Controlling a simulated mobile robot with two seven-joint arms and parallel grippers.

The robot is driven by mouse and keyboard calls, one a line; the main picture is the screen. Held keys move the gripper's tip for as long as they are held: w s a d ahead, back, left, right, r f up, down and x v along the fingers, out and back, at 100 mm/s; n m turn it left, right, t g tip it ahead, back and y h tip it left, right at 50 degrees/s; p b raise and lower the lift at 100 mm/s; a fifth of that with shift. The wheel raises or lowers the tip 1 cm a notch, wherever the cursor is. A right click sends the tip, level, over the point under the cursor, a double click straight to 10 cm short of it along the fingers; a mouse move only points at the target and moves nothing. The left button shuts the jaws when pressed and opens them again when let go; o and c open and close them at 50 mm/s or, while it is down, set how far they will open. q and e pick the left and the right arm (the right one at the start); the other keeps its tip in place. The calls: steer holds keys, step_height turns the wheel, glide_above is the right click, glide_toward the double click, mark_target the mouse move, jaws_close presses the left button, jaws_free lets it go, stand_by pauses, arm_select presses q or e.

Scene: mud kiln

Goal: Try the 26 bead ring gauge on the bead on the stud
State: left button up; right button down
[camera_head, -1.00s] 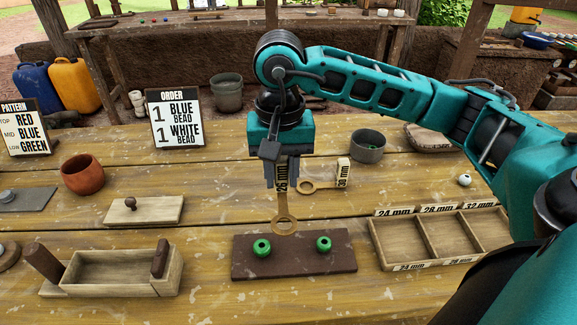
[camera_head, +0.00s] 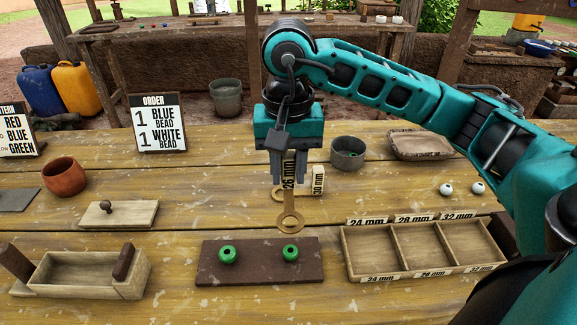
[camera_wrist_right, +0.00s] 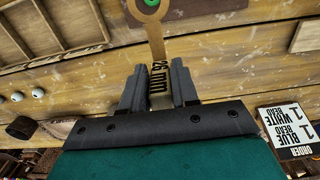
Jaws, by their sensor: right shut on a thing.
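My right gripper (camera_head: 289,181) points down and is shut on the labelled handle of the 26 mm ring gauge (camera_head: 291,221). The gauge's flat tan ring hangs below the fingers. Two green beads sit on a dark brown board (camera_head: 260,275): a left bead (camera_head: 228,255) and a right bead (camera_head: 290,253). In the head view the ring shows just above the right bead, apart from it. In the right wrist view a green bead (camera_wrist_right: 151,2) shows through the ring (camera_wrist_right: 148,14), cut by the top edge. Studs cannot be made out. My left gripper is not in view.
A 30 mm gauge (camera_head: 318,180) lies behind my gripper. A three-compartment tray (camera_head: 347,254) stands right of the board, a wooden box (camera_head: 130,283) left. Table before the board is clear.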

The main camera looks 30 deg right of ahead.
mark_target(288, 190)
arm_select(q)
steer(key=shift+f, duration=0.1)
arm_select(e)
steer(key=shift+f+b, duration=0.25)
steer(key=shift+b, duration=0.3)
step_height(288, 190, down, 2)
steer(key=shift+f+b, duration=0.1)
steer(key=shift+b, duration=0.95)
step_height(288, 190, down, 2)
steer(key=shift+b, duration=1)
steer(key=shift+f, duration=0.15)
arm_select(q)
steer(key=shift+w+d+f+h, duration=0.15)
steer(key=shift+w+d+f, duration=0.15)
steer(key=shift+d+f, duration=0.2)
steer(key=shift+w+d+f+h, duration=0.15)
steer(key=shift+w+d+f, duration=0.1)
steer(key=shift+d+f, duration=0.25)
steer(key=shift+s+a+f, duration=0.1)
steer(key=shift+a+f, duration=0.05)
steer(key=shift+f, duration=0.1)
